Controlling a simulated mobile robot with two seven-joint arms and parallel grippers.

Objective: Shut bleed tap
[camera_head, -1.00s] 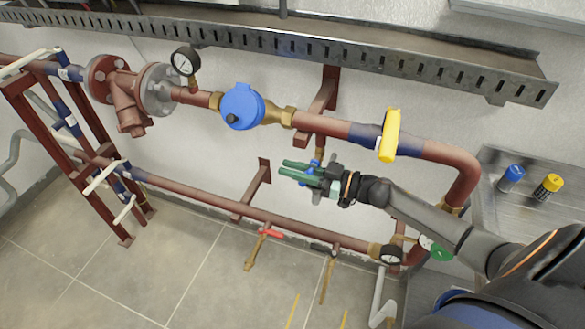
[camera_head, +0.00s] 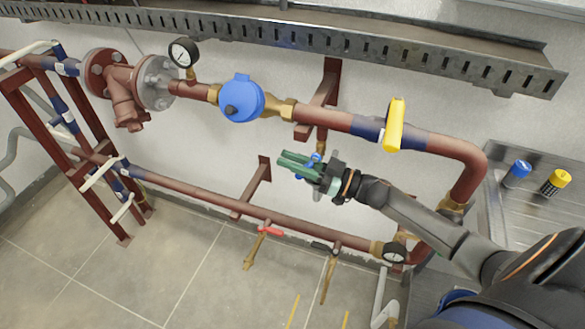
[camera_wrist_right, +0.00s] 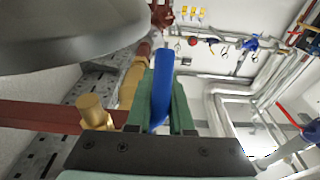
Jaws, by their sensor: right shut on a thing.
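The bleed tap has a blue lever (camera_head: 317,158) and hangs on a short branch under the upper red-brown pipe, at the centre of the head view. My right gripper (camera_head: 291,164) reaches it from the right, its green fingers pointing left. In the right wrist view the blue lever (camera_wrist_right: 164,62) stands between the two green fingers (camera_wrist_right: 165,98), which are shut on it. The gripper hides most of the tap body in the head view. My left gripper is not in view.
The upper pipe carries a blue meter (camera_head: 241,101), a gauge (camera_head: 183,52) and a yellow lever (camera_head: 395,125). A slotted cable tray (camera_head: 300,38) runs above. A red-handled tap (camera_head: 270,231) sits on the lower pipe. Blue and yellow cylinders (camera_head: 517,174) stand at the right.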

